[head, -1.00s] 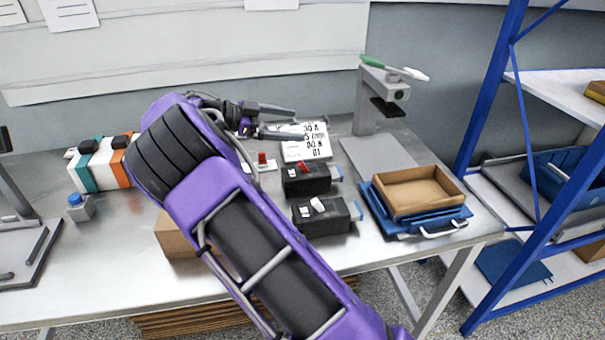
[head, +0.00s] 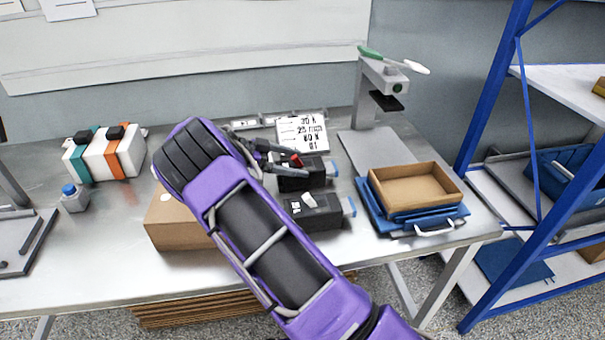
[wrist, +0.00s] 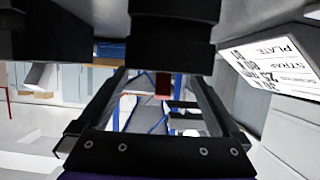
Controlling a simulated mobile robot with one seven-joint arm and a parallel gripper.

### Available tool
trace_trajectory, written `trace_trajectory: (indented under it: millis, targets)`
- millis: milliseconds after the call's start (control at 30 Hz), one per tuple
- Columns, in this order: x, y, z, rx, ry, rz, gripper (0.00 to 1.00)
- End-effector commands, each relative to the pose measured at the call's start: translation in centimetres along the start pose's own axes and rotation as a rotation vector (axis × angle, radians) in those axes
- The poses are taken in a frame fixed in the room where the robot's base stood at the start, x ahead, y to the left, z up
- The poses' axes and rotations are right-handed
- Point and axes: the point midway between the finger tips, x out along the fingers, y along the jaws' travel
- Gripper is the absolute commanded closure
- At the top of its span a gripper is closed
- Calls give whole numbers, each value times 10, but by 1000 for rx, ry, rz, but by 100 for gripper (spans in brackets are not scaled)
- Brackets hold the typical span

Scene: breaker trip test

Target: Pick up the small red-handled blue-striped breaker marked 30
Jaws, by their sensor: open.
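The red-handled breaker (head: 300,182) is a small black block with a red lever and a blue right end, standing on the bench. Its marking is not readable. My gripper (head: 305,163) is open and its two fingers reach in from the left at the breaker's lever. In the wrist view, which looks upside down, the black breaker body (wrist: 172,35) and its red lever show between the spread fingers of my gripper (wrist: 160,90). I cannot tell whether the fingers touch it. A similar black breaker with a white lever (head: 318,216) stands just in front.
A lettered white plate (head: 301,133) stands behind the breakers. A cardboard tray on blue cases (head: 420,222) is to the right, with a grey stand (head: 365,110) behind. A cardboard box (head: 170,228) sits under my arm. Orange- and teal-striped units (head: 100,158) stand at left.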

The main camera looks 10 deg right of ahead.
Motion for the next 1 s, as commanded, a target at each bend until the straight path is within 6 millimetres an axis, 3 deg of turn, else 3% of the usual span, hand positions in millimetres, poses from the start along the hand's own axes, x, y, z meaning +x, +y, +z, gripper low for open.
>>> trace_trajectory:
  millis: [400, 667, 1000]
  targets:
    - [49, -3, 1, 0, 1, 2, 0]
    - [52, -4, 1, 0, 0, -1, 2]
    - [52, -4, 1, 0, 0, 0, 63]
